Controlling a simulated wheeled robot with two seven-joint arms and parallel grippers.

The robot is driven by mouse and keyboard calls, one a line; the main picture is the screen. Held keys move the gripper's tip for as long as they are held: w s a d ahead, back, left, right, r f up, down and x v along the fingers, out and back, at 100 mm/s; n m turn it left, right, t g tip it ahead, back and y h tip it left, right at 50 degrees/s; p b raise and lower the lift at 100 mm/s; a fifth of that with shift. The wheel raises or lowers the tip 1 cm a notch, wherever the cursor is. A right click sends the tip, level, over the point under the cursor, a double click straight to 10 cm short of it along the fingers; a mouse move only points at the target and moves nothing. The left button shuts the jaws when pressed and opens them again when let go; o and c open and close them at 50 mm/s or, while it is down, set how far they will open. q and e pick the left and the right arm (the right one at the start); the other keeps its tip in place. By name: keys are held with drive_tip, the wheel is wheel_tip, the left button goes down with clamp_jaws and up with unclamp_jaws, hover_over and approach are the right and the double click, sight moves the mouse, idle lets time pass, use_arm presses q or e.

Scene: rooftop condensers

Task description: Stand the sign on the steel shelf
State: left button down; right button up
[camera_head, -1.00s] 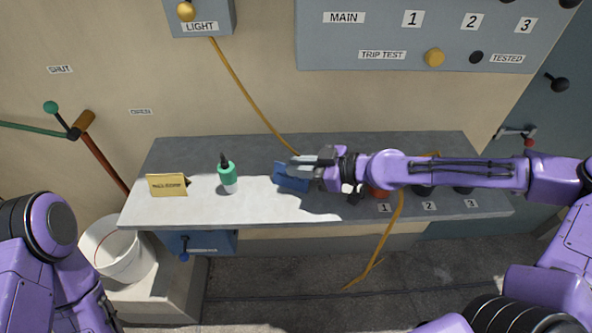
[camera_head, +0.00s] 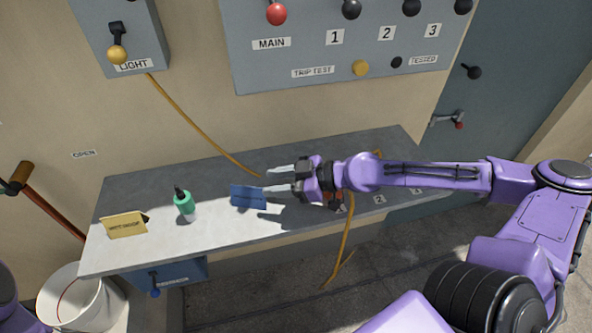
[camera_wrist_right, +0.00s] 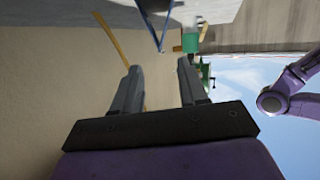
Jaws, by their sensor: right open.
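A blue folded sign (camera_head: 248,197) stands tent-like on the grey steel shelf (camera_head: 225,238), near the middle. In the right wrist view the sign (camera_wrist_right: 156,22) shows edge-on as a narrow fold, its ridge pointing away from the shelf. My right gripper (camera_head: 266,179) is open and empty just right of the sign, its fingers pointing left towards it. In the wrist view the open fingers (camera_wrist_right: 159,68) are apart with nothing between them, and the sign lies beyond their tips. My left gripper is out of view.
A green-capped bottle (camera_head: 185,206) and a yellow lettered sign (camera_head: 125,225) stand left of the blue sign. A yellow cable (camera_head: 195,126) hangs down the wall behind. A white bucket (camera_head: 75,302) stands below the shelf's left end.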

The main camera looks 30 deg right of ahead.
use_arm(q)
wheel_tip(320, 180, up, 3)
drive_tip(key=shift+p, duration=0.85)
use_arm(e)
drive_tip(key=v, duration=0.6)
drive_tip(key=shift+s, duration=0.15)
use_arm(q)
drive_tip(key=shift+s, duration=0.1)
use_arm(e)
drive_tip(key=shift+d, duration=0.1)
